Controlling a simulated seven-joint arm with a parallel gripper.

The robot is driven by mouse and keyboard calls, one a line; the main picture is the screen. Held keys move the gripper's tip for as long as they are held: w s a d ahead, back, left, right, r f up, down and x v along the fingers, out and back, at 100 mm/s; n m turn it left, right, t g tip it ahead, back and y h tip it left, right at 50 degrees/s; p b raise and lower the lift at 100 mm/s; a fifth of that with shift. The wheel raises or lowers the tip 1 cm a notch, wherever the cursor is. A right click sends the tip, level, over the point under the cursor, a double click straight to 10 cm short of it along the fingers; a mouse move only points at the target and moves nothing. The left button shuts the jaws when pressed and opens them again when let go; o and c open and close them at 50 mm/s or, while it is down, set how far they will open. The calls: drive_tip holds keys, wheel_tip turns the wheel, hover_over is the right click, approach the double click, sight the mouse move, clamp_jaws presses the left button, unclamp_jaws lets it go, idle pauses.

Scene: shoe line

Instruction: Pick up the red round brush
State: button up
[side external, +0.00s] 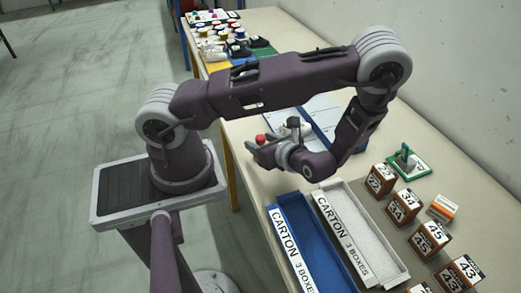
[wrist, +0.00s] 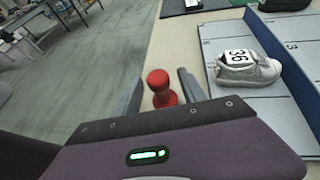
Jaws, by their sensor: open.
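The red round brush (wrist: 159,88) stands on the pale table in the wrist view, knob up. It lies between the two fingers of my gripper (wrist: 160,88), with its lower part partly hidden by the gripper body. My gripper is open, and I cannot tell whether either finger touches the brush. In the side external view the brush's red top (side external: 260,139) shows at the tip of my gripper (side external: 258,148), near the table's left edge.
A white shoe marked 36 (wrist: 245,68) lies on a grey board (wrist: 220,95) right of the gripper. A blue carton (side external: 276,214) and a white carton (side external: 319,198) lie nearer. Several numbered boxes (side external: 402,207) and a green-based stamp (side external: 406,164) stand to the right.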

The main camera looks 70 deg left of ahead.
drive_tip(key=shift+a+f, duration=0.1)
drive_tip(key=shift+a, duration=0.1)
clamp_jaws()
